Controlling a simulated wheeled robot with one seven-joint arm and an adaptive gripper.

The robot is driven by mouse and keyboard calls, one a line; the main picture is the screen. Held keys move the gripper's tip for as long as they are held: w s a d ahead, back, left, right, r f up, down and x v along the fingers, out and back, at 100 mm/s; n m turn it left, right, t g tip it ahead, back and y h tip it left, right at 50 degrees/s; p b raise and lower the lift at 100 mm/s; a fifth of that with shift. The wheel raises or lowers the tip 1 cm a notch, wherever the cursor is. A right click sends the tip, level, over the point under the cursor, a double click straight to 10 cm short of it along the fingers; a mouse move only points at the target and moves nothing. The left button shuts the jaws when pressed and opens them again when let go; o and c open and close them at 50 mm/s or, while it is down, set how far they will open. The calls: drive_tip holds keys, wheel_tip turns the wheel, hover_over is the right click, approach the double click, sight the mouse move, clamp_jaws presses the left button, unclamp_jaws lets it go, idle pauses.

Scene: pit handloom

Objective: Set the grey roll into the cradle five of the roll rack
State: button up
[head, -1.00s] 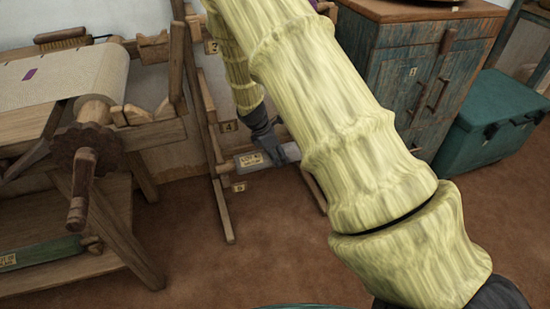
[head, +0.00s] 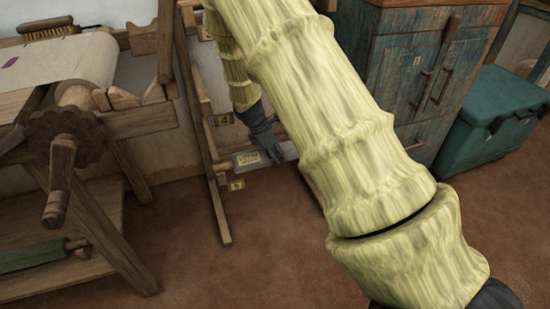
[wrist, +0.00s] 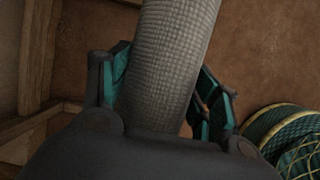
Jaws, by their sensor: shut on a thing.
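The grey roll (head: 280,154), with a pale label at its left end, is held level low at the roll rack (head: 216,190). My gripper (head: 268,148) reaches down from above and is shut around it. In the wrist view the woven grey roll (wrist: 170,65) runs between the teal-padded fingers (wrist: 162,88). The roll's left end is beside the rack's left upright, below the number 4 tag (head: 224,119) and just above the number 5 tag (head: 236,184). I cannot tell whether it touches the cradle at tag five. My arm hides the rack's right side.
A wooden loom with a crank (head: 60,180) stands at the left, with a green roll (head: 35,254) low on it. A blue-green cabinet (head: 405,75) and a teal chest (head: 487,122) stand at the right. Teal round things with yellow cord (wrist: 285,135) lie near my gripper in the wrist view.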

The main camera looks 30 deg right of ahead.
idle(0.3)
drive_tip(key=o, duration=1.5)
drive_tip(key=p+v, duration=0.5)
drive_tip(key=v, duration=0.7)
drive_tip(key=shift+a, duration=0.1)
